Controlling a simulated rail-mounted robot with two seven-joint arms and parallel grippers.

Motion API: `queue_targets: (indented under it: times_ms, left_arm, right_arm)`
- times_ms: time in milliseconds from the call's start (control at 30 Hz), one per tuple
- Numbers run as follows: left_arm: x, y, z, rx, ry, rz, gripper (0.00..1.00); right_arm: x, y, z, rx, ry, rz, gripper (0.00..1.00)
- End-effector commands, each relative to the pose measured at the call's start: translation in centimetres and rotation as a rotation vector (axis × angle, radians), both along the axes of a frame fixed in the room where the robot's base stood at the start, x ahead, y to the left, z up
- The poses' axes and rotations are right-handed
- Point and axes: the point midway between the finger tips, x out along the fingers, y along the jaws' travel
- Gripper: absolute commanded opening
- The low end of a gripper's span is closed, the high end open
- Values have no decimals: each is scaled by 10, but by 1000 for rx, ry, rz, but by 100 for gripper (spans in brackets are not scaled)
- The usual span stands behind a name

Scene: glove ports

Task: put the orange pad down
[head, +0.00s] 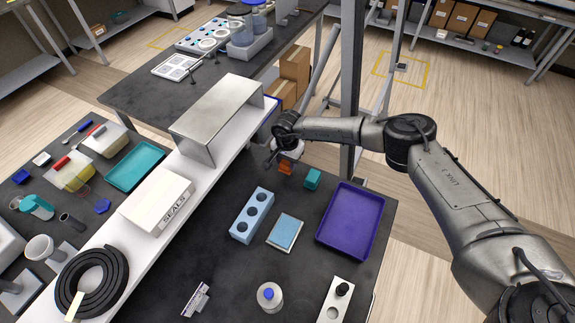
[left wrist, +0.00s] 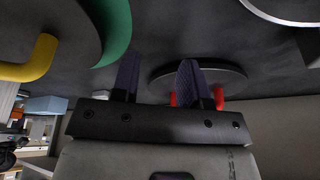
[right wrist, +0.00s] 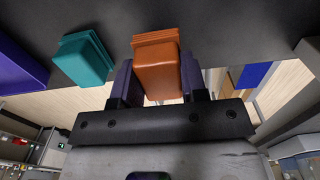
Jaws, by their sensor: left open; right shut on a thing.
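The orange pad (right wrist: 157,72) is a stepped block between the two fingers of my right gripper (right wrist: 157,85) in the right wrist view. The gripper is shut on it. In the head view the pad (head: 285,168) shows small and partly hidden under my right gripper (head: 284,160), near the back edge of the dark table. I cannot tell whether the pad touches the table. My left gripper (left wrist: 158,80) is open with nothing between its fingers in the left wrist view. It is out of sight in the head view.
A teal block (head: 313,179) stands just right of the orange pad. A purple tray (head: 375,212), a light blue block with holes (head: 239,229) and a blue-topped pad (head: 285,232) lie nearer. A white shelf (head: 130,235) borders the left. Dark table between them is bare.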

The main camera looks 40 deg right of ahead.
Motion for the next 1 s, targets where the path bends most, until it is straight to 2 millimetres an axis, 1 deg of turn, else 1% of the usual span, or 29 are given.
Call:
queue_targets:
  times_ms: [33,100,200,433,600,633,867,1000]
  left_arm:
    - [0,0,0,0,0,0,41]
    - [0,0,0,0,0,0,41]
    - [0,0,1,1,0,-1,41]
    - [0,2,0,5,0,-4,41]
    - [0,2,-5,5,0,-4,41]
    - [0,2,-3,6,1,-3,41]
    - [0,2,-3,6,1,-3,41]
    - [0,2,-3,6,1,-3,41]
  right_arm:
    - [-1,0,-8,-2,4,0,21]
    - [-1,0,-18,-1,3,-1,21]
    - [0,0,-26,0,1,0,21]
    - [0,0,-26,0,0,0,21]
    - [-1,0,-31,0,1,0,21]
    - [0,0,-29,0,1,0,43]
    - [-1,0,-29,0,1,0,65]
    - [0,0,-29,0,1,0,65]
